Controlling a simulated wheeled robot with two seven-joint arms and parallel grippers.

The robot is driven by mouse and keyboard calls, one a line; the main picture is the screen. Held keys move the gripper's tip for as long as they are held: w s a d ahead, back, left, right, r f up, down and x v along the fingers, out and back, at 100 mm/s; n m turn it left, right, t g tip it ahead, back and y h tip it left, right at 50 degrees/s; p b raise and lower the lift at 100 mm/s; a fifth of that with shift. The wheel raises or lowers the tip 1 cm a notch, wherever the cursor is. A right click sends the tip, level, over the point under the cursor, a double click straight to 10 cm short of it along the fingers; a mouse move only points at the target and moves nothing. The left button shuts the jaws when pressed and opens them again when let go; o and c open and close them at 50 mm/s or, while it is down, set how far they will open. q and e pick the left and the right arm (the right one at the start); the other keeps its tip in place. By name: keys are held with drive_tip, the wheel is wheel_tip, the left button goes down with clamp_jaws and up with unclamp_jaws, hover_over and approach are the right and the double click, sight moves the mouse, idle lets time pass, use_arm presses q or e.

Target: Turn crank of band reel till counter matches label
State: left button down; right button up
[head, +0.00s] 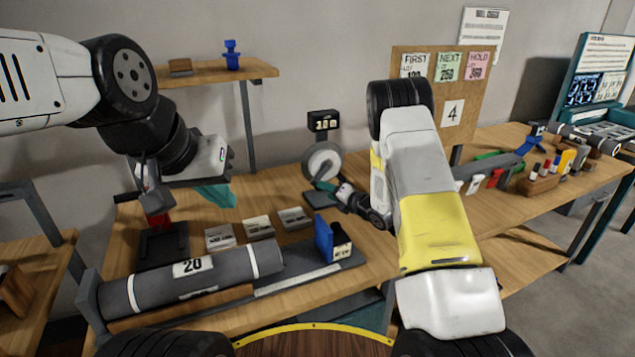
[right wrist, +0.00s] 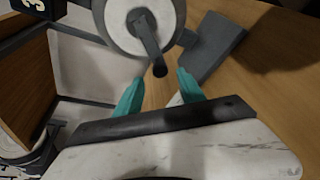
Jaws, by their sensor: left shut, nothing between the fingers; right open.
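The band reel (head: 322,163), a pale disc on a dark stand, stands near the wall at the back of the table. Its black counter (head: 323,121) shows small digits I cannot read surely. In the right wrist view the reel (right wrist: 118,28) has a dark crank (right wrist: 148,40) ending in a knob. My right gripper (right wrist: 156,92) is open, its teal fingers either side of the knob's line; the knob appears near the tips and not clamped. A label (head: 193,266) reading 20 is on the grey roll (head: 230,268). My left gripper (head: 218,197) is shut and empty above the table's left.
Several small cards (head: 258,227) lie mid-table. A blue-and-dark holder (head: 323,238) stands on a long grey base at the front. A board (head: 450,112) with lot cards and a 4 stands behind my right arm. A wall shelf (head: 205,75) is at back left.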

sight(319, 190)
drive_tip(key=x, duration=0.6)
drive_tip(key=shift+c, duration=0.5)
clamp_jaws()
idle(0.9)
